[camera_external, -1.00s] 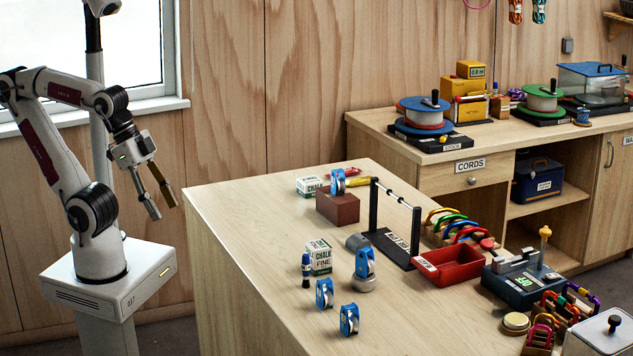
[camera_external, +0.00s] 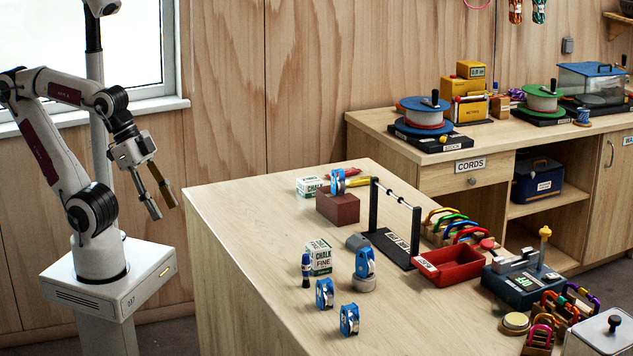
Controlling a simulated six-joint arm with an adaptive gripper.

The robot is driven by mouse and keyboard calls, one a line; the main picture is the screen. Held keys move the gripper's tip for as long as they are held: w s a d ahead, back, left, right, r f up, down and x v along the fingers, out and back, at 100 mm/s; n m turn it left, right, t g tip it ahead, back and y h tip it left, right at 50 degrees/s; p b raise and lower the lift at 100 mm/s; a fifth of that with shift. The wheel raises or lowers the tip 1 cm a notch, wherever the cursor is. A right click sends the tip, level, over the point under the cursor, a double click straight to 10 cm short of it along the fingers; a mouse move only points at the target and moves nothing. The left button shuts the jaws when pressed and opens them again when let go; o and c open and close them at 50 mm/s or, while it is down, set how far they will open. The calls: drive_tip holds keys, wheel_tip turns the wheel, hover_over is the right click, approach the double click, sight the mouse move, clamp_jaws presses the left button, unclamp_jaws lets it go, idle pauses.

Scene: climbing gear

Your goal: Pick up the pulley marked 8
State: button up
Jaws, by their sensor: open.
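Several blue pulleys stand on the wooden table, and I cannot read a number on any of them. One pulley (camera_external: 349,320) is nearest the front edge, and another pulley (camera_external: 324,294) stands just behind it. A third pulley (camera_external: 364,261) sits on a grey round base. A further pulley (camera_external: 338,182) is on top of a brown block (camera_external: 338,208). Which one bears the 8 cannot be told. My gripper (camera_external: 164,203) is open and empty, in the air left of the table, well apart from all the pulleys.
Chalk boxes (camera_external: 319,257) stand near the pulleys, with a small blue bottle (camera_external: 306,270) beside one. A black rack with a bar (camera_external: 395,225), a red tray (camera_external: 447,267) and carabiner holders (camera_external: 555,312) fill the right side. The table's left part is clear.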

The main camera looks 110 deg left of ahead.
drive_tip(key=w+d+r+t+h, duration=0.1)
drive_tip(key=w+d+r+t, duration=0.2)
drive_tip(key=w, duration=0.5)
drive_tip(key=w+d+r+h, duration=0.1)
drive_tip(key=w+d+r, duration=0.25)
drive_tip(key=w, duration=0.45)
drive_tip(key=w+d+r+t+h, duration=0.15)
drive_tip(key=w+d, duration=0.25)
drive_tip(key=w, duration=0.5)
drive_tip(key=n+t+y, duration=0.4)
drive_tip(key=n+y, duration=0.4)
drive_tip(key=y, duration=0.5)
hover_over(350, 319)
drive_tip(key=s+d, duration=0.2)
drive_tip(key=d, duration=0.2)
wheel_tip(350, 319, down, 15)
drive_tip(key=s+f+y, duration=0.1)
drive_tip(key=f, duration=0.1)
drive_tip(key=s+f+n+g+y, duration=0.1)
drive_tip(key=f, duration=0.1)
drive_tip(key=s+f+g+y, duration=0.1)
drive_tip(key=s+f, duration=0.1)
drive_tip(key=shift+a+y, duration=0.15)
drive_tip(key=shift+y, duration=0.2)
drive_tip(key=shift+s, duration=0.1)
